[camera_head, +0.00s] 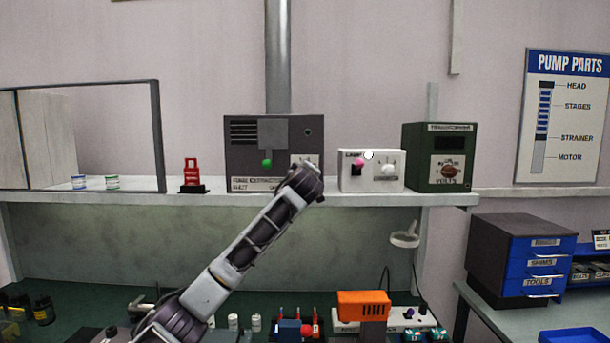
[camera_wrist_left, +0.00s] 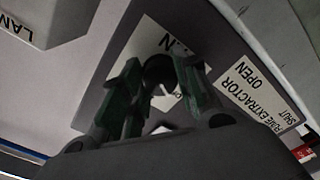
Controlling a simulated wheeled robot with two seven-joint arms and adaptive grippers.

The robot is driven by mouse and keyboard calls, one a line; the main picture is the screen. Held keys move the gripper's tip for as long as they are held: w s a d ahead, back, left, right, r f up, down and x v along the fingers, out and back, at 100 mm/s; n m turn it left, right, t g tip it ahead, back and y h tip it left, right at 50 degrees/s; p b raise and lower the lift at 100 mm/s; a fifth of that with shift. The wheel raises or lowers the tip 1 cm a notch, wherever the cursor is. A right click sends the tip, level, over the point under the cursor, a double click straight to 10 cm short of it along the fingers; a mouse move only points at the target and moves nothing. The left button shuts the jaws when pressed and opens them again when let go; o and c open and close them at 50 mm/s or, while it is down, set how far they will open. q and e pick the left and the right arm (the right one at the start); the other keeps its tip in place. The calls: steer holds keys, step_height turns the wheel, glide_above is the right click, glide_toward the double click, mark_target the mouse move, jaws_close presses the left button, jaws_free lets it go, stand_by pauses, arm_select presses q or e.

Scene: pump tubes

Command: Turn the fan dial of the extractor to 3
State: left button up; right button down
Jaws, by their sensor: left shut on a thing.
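The fume extractor (camera_head: 240,140) is a dark grey box on the shelf, under a vertical duct. Its fan dial has a white plate (camera_head: 310,160) at the lower right of the front. In the left wrist view the dark round dial knob (camera_wrist_left: 159,69) sits on that plate. My left gripper (camera_wrist_left: 158,80) is shut on the knob, one green-grey finger on each side. In the head view my own wrist hides the fingers and most of the dial. I cannot read which number the dial points to. My right gripper is in neither view.
A green knob (camera_head: 267,163) hangs on the extractor's front, left of the dial. A white lamp box (camera_head: 371,171) and a green transformer (camera_head: 438,155) stand close on the right. A red object (camera_head: 192,174) stands left. Several tools lie on the bench below.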

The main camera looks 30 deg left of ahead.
arm_select(q)
steer(key=shift+f+m+p, duration=0.15)
steer(key=shift+m+p, duration=0.15)
steer(key=shift+m, duration=6.3)
steer(key=shift+f+m+p, duration=0.1)
steer(key=shift+m+p, duration=0.2)
steer(key=shift+m, duration=6.3)
